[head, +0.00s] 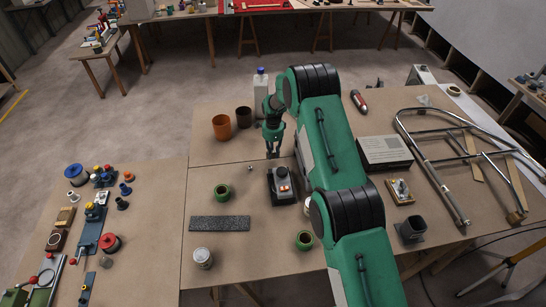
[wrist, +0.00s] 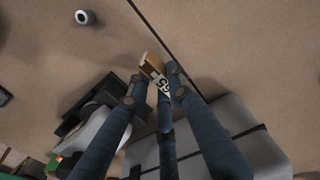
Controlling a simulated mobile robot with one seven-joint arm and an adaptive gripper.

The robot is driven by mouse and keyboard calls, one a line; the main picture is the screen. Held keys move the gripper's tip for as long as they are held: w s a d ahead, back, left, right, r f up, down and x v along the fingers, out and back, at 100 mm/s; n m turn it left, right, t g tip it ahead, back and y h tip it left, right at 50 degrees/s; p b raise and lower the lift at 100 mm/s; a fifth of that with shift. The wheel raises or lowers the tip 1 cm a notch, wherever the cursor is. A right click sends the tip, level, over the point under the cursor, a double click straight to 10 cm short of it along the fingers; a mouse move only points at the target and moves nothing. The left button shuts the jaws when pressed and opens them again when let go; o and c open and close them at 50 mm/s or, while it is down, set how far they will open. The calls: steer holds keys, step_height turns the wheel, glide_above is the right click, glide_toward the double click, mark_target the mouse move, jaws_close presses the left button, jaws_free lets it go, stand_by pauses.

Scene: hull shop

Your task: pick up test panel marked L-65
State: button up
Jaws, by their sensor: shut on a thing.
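In the wrist view, my gripper (wrist: 154,84) is shut on a small panel (wrist: 152,66) with a brown wooden edge and a pale label. The label is turned and partly covered; its dark characters look like 65, and I cannot read a letter. The panel sits between the fingertips, above brown board. In the head view, my gripper (head: 273,152) points down over the table, behind the black-and-grey device with an orange button (head: 281,185). The panel cannot be made out there.
Brown (head: 221,127) and dark (head: 244,117) cups and a bottle (head: 261,88) stand behind my gripper. A box (head: 385,152) and metal tube frame (head: 435,160) are right of my arm.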

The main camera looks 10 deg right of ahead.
mark_target(273, 152)
steer(key=shift+r, duration=3.5)
